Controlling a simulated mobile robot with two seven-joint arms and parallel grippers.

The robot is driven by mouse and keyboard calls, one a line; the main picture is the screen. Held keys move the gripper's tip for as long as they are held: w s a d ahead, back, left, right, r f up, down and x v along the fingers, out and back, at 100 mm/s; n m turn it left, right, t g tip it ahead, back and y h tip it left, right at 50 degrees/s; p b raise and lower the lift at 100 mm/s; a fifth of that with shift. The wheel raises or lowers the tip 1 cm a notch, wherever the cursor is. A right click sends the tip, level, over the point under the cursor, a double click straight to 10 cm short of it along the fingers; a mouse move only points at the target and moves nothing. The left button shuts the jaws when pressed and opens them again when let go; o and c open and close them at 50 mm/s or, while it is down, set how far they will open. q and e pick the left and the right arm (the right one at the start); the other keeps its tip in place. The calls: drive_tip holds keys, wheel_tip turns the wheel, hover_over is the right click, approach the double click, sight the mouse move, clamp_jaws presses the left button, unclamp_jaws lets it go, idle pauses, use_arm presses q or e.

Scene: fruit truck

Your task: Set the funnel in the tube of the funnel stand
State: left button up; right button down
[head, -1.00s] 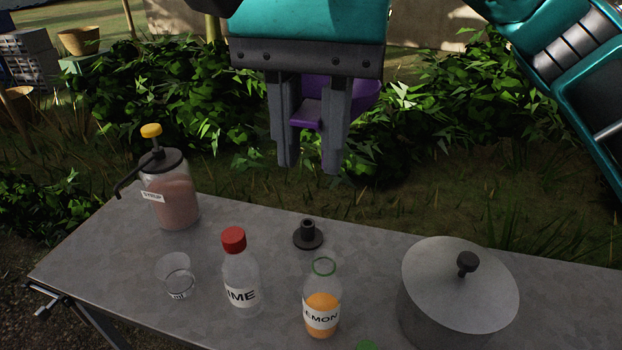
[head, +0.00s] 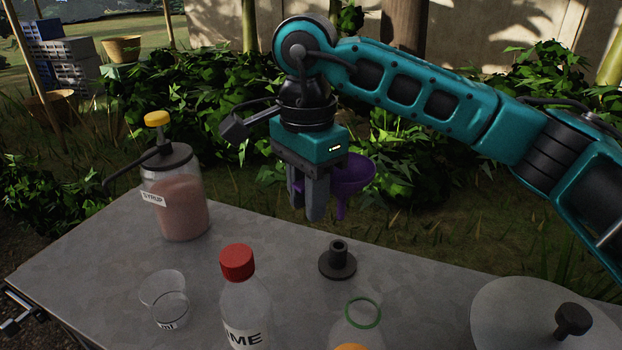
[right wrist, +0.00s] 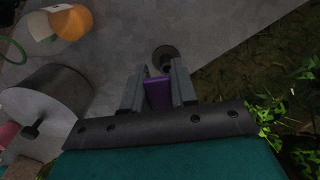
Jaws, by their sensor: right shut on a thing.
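The purple funnel (head: 352,177) hangs beside my right gripper (head: 309,200), spout down, in the head view. My right gripper is shut on the funnel's flat tab, which shows purple between the fingers in the right wrist view (right wrist: 158,94). The funnel is above and beyond the table's far edge. The funnel stand (head: 338,259) is a dark round base with a short upright tube, on the table below and slightly right of the gripper. The stand also shows in the right wrist view (right wrist: 166,57), just past the fingertips. My left gripper is not in view.
The surface around the stand is clear. Bushes lie behind the table.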

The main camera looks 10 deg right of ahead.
drive_tip(key=f+b, duration=0.1)
drive_tip(key=f, duration=0.1)
drive_tip(key=f+b, duration=0.2)
drive_tip(key=f, duration=0.1)
drive_tip(key=shift+w+f, duration=0.2)
drive_tip(key=shift+f, duration=0.05)
idle(0.6)
drive_tip(key=shift+b, duration=0.3)
idle(0.8)
drive_tip(key=shift+f+b, duration=0.3)
drive_tip(key=shift+f, duration=0.15)
drive_tip(key=shift+f+b, duration=0.95)
drive_tip(key=shift+f, duration=0.3)
drive_tip(key=shift+f+b, duration=0.65)
drive_tip(key=shift+f, duration=0.15)
idle(0.5)
